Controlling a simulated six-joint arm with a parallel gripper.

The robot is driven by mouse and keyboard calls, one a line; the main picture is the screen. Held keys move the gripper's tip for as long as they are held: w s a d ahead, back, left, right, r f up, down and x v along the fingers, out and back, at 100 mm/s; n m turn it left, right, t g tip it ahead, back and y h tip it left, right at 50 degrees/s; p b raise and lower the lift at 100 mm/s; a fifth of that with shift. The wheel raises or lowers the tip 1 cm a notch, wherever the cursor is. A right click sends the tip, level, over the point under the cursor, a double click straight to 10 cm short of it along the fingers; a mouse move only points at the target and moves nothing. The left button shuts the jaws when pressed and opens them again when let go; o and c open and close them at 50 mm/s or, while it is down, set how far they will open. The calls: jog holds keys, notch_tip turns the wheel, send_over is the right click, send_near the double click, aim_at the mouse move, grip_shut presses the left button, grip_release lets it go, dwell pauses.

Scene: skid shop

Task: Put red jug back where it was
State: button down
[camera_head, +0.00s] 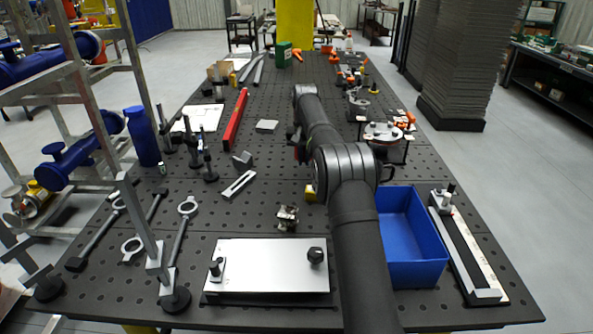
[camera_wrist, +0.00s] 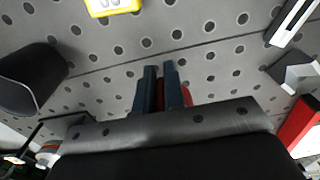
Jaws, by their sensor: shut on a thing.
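The red jug (camera_wrist: 160,95) shows in the wrist view only as a narrow red part at and behind my fingers. The rest of it is hidden by the fingers and the gripper body. My gripper (camera_wrist: 162,72) is shut on it, over the dark perforated table. In the head view my arm covers most of the gripper, and a small red patch shows at the left of my wrist.
A yellow device (camera_wrist: 113,6) lies near my gripper. To the left are a slotted bar (camera_head: 238,185), a grey angled block (camera_head: 243,160) and a red beam (camera_head: 235,120). A blue bin (camera_head: 415,235) and a round fixture (camera_head: 383,132) stand right of my arm.

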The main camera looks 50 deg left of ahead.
jog(key=shift+s+a+f, duration=0.3)
jog(key=shift+a+f, duration=0.15)
jog(key=shift+a, duration=0.15)
jog(key=shift+s+a+f, duration=0.25)
jog(key=shift+a+f, duration=0.2)
jog(key=shift+a, duration=0.15)
jog(key=shift+f, duration=1.9)
jog(key=shift+f, duration=0.1)
jog(key=c, duration=1.5)
grip_release()
notch_tip(320, 180, up, 8)
jog(key=shift+f, duration=0.15)
